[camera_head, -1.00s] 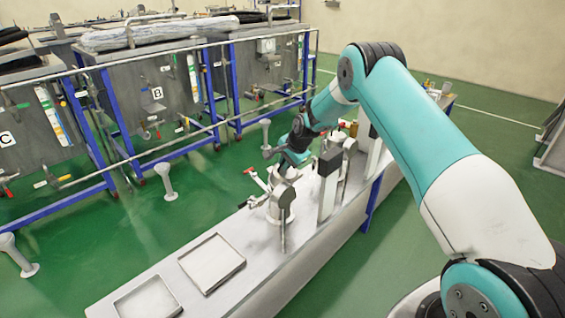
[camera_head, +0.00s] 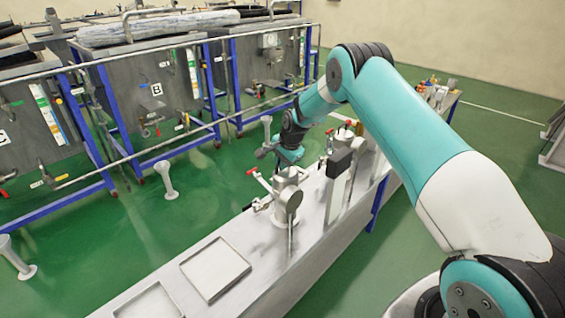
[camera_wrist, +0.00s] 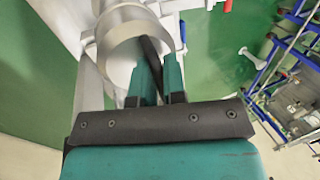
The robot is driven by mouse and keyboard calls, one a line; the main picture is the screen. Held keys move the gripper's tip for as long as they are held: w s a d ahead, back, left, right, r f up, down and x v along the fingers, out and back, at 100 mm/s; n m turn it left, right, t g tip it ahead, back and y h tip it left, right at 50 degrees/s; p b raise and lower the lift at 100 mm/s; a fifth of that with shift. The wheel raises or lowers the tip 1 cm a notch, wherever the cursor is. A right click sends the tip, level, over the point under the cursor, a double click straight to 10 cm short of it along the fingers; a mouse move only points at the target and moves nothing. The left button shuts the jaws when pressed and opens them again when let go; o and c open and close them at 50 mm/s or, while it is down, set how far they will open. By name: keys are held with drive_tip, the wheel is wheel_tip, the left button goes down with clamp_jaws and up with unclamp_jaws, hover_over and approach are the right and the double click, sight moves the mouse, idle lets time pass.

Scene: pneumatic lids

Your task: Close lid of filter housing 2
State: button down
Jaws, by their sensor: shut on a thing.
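A pale metal filter housing (camera_head: 283,188) stands on the bench, with a round grey disc (camera_head: 290,203) upright on its near side. I cannot read a number on it or tell whether the disc is its lid. My gripper (camera_head: 272,152) is just behind the housing in the head view, its fingertips too small to make out. In the wrist view a pale round housing part (camera_wrist: 128,42) lies ahead of my gripper (camera_wrist: 158,70). The teal fingers are shut on a dark bar (camera_wrist: 150,50) beside that part. What the bar joins is unclear.
A post with a dark box (camera_head: 340,162) and a second housing (camera_head: 347,135) stand farther along the bench (camera_head: 310,240). Two shallow trays, one of them (camera_head: 215,268), lie at the near end. Blue-framed tanks stand left across the green floor.

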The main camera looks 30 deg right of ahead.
drive_tip(key=shift+w+a, duration=0.1)
drive_tip(key=shift+a, duration=0.15)
drive_tip(key=c, duration=1.2)
unclamp_jaws()
drive_tip(key=shift+a+f, duration=0.1)
drive_tip(key=shift+c, duration=0.2)
drive_tip(key=shift+d, duration=0.2)
drive_tip(key=shift+r, duration=0.45)
drive_tip(key=v, duration=1.6)
drive_tip(key=shift+s+r, duration=0.25)
